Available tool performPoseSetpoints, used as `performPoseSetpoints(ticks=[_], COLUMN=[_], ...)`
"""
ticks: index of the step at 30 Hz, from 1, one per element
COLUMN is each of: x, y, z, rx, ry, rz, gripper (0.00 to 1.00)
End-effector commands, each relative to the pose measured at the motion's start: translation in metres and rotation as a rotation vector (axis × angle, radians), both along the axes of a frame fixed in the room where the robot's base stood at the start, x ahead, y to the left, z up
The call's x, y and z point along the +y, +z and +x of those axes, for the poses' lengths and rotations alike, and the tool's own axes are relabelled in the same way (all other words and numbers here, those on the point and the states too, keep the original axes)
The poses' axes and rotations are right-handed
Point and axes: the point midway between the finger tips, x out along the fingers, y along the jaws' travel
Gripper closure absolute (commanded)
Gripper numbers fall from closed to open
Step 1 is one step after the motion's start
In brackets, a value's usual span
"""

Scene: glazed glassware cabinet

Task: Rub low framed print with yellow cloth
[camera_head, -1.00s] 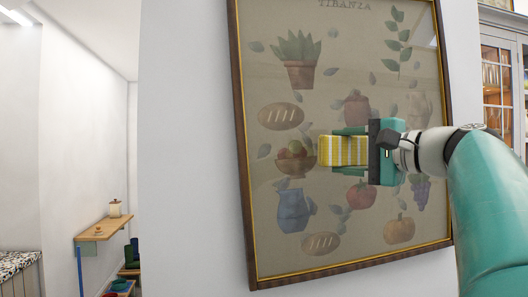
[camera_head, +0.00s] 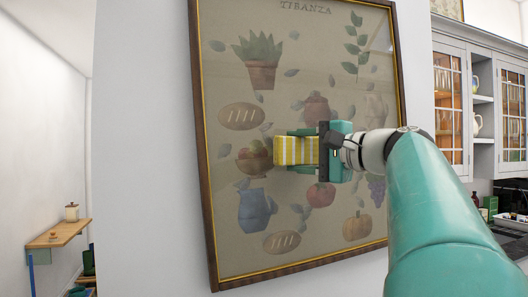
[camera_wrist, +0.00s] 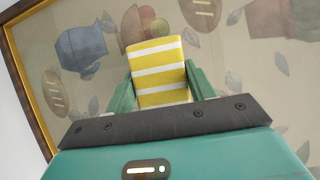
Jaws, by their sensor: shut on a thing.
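The framed print (camera_head: 225,205) hangs on the white wall in the head view, with painted pots, fruit and bread under its dark wood and gold frame. It also fills the back of the wrist view (camera_wrist: 30,50). My gripper (camera_head: 297,150) is shut on the yellow cloth (camera_head: 290,151), which has white stripes and looks like a folded block. In the wrist view the cloth (camera_wrist: 160,70) stands between the two green fingers. The cloth is in front of the print's middle, beside the painted fruit bowl. I cannot tell whether it touches the print's surface.
A grey glazed cabinet (camera_head: 452,110) with glassware stands to the right. A counter with a tray (camera_head: 512,218) is at the lower right.

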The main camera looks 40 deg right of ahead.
Motion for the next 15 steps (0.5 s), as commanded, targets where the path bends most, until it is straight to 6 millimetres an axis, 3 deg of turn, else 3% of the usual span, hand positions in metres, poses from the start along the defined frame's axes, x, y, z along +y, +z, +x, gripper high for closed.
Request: performPoseSetpoints(ticks=[15], x=[-0.0025], y=[0.0002], z=[0.0088], rx=[0.0], ry=[0.001], rz=[0.0], gripper=[0.64])
